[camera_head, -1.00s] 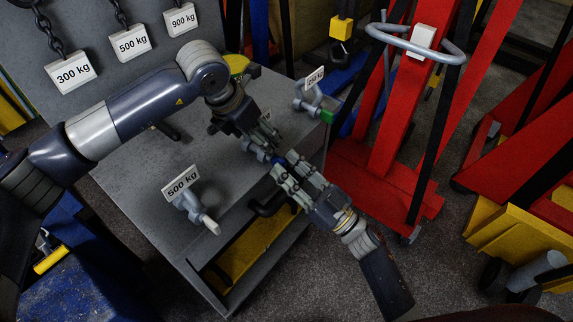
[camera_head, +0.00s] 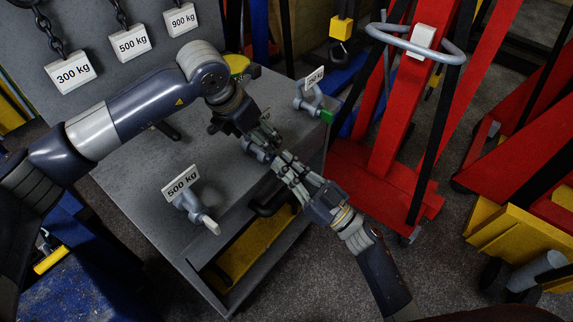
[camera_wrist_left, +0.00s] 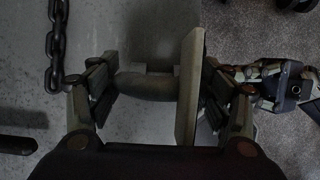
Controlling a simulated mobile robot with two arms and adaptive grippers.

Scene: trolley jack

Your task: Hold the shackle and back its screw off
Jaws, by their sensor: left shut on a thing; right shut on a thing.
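My left gripper (camera_head: 258,138) is shut on a grey shackle (camera_head: 254,151) above the grey bench top. In the left wrist view the shackle's rounded body (camera_wrist_left: 145,84) and its flat tag plate (camera_wrist_left: 189,85) lie between the two fingers. My right gripper (camera_head: 282,166) meets the shackle from the lower right, its fingers closed around the screw's end. The screw is hidden behind those fingers, so its thread cannot be seen. The right gripper also shows at the right of the left wrist view (camera_wrist_left: 270,85).
Another shackle (camera_head: 190,207) tagged 500 kg and a tagged one with a green end (camera_head: 310,103) sit on the bench (camera_head: 140,205). Chains with weight tags hang behind. A red trolley jack (camera_head: 385,150) stands close at the right.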

